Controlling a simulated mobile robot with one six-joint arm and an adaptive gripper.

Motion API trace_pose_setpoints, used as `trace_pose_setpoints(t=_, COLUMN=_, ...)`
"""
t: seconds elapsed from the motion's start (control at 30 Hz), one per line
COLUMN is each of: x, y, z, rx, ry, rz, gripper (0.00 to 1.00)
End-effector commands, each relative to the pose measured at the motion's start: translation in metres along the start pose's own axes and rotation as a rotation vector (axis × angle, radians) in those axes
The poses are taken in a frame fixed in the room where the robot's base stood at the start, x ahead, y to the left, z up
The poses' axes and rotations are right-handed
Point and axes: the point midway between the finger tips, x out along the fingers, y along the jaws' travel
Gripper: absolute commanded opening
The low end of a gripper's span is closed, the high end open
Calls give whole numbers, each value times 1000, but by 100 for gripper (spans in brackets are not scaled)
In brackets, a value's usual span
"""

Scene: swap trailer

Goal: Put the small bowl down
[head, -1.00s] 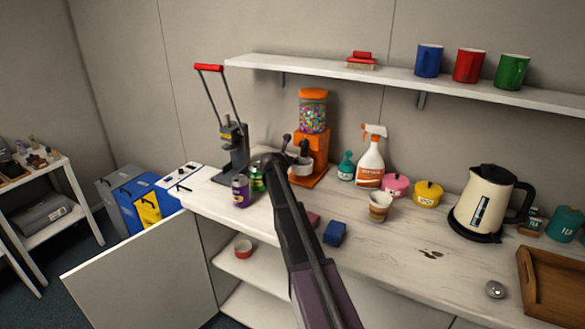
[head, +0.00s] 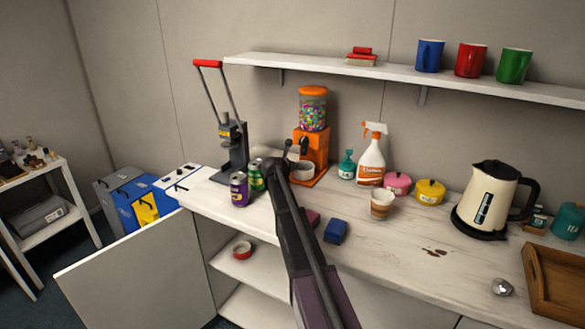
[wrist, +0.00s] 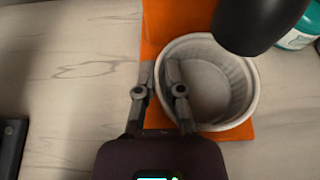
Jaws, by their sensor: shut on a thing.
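The small bowl (wrist: 237,88) is pale grey-white, ribbed and empty. In the wrist view it sits upright over the orange base (wrist: 152,25) of the candy dispenser, under a dark spout (wrist: 257,25). My gripper (wrist: 161,74) is shut on the bowl's left wall, with one finger inside the rim and one outside. In the head view the bowl (head: 303,171) shows in front of the orange candy dispenser (head: 312,146), low at its base. Whether its underside touches the base is hard to tell.
Purple (head: 239,189) and green (head: 257,175) cans stand left of my arm. A spray bottle (head: 371,160), a paper cup (head: 382,205) and a blue block (head: 335,231) are to the right. The counter (head: 400,250) has free room in front.

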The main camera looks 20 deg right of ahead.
Motion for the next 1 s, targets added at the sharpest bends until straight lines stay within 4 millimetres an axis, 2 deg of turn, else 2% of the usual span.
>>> trace_pose_setpoints(t=0.23, x=1, y=0, z=-2, rx=-1, ry=0, rz=0, gripper=0)
trace_pose_setpoints(t=0.3, x=0, y=0, z=-2, rx=0, ry=0, rz=0, gripper=26)
trace_pose_setpoints(t=0.37, x=0, y=0, z=-2, rx=0, ry=0, rz=0, gripper=44)
trace_pose_setpoints(t=0.4, x=0, y=0, z=-2, rx=0, ry=0, rz=0, gripper=46)
trace_pose_setpoints(t=0.9, x=-1, y=0, z=1, rx=0, ry=0, rz=1, gripper=46)
trace_pose_setpoints(t=1.0, x=-9, y=0, z=1, rx=-1, ry=0, rz=1, gripper=46)
